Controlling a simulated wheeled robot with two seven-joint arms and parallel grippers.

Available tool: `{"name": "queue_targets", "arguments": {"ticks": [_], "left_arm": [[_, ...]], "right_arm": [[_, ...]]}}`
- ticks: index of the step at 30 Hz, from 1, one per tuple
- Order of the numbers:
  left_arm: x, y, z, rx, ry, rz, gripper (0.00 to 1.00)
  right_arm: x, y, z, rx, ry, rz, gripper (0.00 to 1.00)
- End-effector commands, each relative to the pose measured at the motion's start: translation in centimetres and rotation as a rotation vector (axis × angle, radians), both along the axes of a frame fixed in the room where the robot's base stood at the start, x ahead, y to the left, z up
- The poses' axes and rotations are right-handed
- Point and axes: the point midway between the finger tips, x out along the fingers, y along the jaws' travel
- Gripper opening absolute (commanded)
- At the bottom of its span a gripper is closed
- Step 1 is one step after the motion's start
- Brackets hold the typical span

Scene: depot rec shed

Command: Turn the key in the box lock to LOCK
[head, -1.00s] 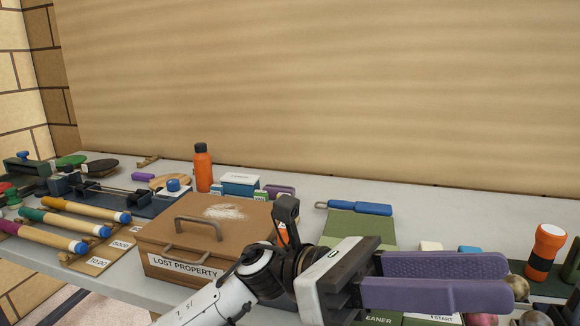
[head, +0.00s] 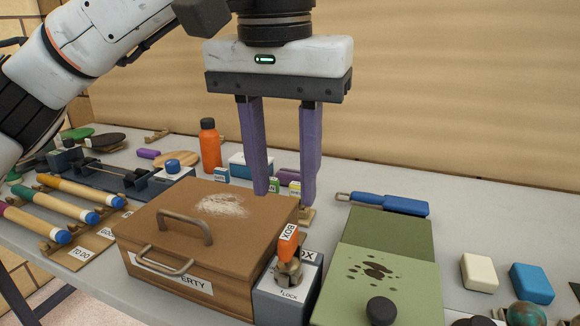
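The box lock (head: 297,306) is a grey block with a sloped top, set against the right side of the brown LOST PROPERTY box (head: 165,232). A key with an orange bow (head: 287,243) tagged BOX stands in its brass-coloured cylinder. A LOCK label shows below the cylinder; another label behind the key is partly hidden. The key's exact angle is hard to tell. My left gripper (head: 282,193) points down with its purple fingers apart and nothing between them. It is above and behind the key, not touching it. My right gripper is not in view.
A green board (head: 385,240) with dark spots and a black knob lies right of the lock, with a blue-handled tool (head: 390,203) behind it. An orange bottle (head: 209,147) and small boxes stand behind the brown box. Mallets (head: 62,207) lie left. White and blue blocks sit right.

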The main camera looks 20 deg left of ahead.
Motion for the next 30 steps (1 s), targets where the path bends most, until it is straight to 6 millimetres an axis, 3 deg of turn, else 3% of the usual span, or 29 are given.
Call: {"name": "queue_targets", "arguments": {"ticks": [9, 15, 28, 30], "left_arm": [[0.6, 0.0, -5.8, -0.003, 0.004, 0.001, 0.36], [0.9, -0.1, -8.2, -0.004, 0.005, 0.001, 0.36], [1.0, -0.1, -9.1, -0.006, 0.003, 0.000, 0.36], [1.0, -0.1, -9.1, -0.006, 0.003, 0.000, 0.24]], "right_arm": [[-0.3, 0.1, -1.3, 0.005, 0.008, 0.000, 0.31], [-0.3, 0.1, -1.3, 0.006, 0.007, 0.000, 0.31], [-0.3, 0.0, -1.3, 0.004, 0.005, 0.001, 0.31], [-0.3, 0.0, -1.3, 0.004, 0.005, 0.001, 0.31]]}}
